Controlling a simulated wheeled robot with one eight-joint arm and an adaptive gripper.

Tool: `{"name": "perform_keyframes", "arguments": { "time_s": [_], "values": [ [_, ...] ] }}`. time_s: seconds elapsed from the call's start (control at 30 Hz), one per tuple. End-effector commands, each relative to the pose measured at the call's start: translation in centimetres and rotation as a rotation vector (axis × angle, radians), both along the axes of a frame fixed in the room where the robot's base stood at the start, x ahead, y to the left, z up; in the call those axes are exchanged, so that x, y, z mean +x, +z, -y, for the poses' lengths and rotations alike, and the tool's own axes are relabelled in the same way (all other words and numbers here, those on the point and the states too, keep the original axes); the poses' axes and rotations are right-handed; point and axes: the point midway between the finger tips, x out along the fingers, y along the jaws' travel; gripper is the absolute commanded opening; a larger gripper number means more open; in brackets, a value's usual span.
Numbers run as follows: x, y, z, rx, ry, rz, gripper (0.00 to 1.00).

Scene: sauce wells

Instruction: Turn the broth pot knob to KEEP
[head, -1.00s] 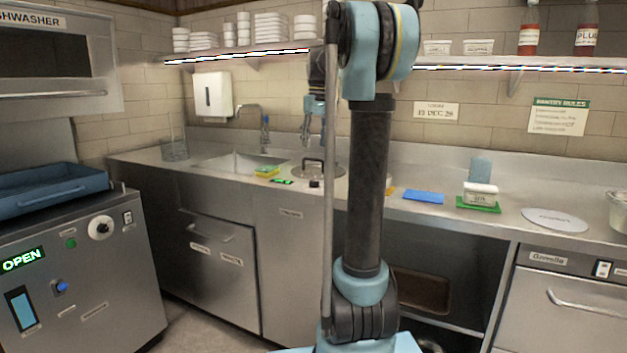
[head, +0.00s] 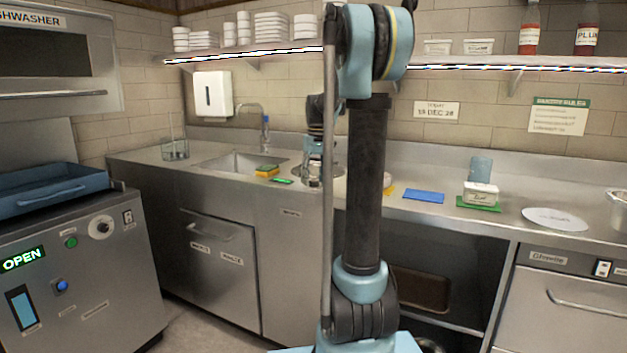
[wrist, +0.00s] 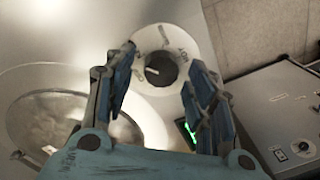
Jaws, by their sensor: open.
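My gripper (wrist: 161,62) is open, with one finger on each side of the knob in the wrist view. I cannot tell whether the fingers touch it. The round lidded pot (wrist: 38,110) is set in the counter at the left of the wrist view. In the head view my gripper (head: 313,181) is low over the counter in front of the pot, and it hides the knob there.
A green display (head: 283,181) sits on the counter near the pot. A sponge (head: 267,171) lies by the sink (head: 236,161). A blue cloth (head: 424,196) and a tub on a green mat (head: 478,207) are to the right. The dishwasher (head: 92,265) stands at left.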

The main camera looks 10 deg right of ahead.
Motion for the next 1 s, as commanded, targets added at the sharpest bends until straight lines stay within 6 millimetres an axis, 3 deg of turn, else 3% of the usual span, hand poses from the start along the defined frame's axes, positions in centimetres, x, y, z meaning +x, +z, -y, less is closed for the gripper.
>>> {"name": "perform_keyframes", "arguments": {
  "time_s": [0.27, 0.4, 0.47, 0.67, 1.0],
  "values": [
    [0.01, -0.08, -0.02, 0.000, 0.000, 0.000, 0.48],
    [0.00, -0.08, -0.03, 0.000, 0.000, 0.000, 0.17],
    [0.01, -0.08, -0.04, 0.000, 0.000, 0.000, 0.06],
    [0.02, -0.08, -0.05, -0.001, -0.015, 0.000, 0.06],
    [0.02, -0.08, -0.03, -0.001, -0.180, 0.001, 0.06]
  ]
}}
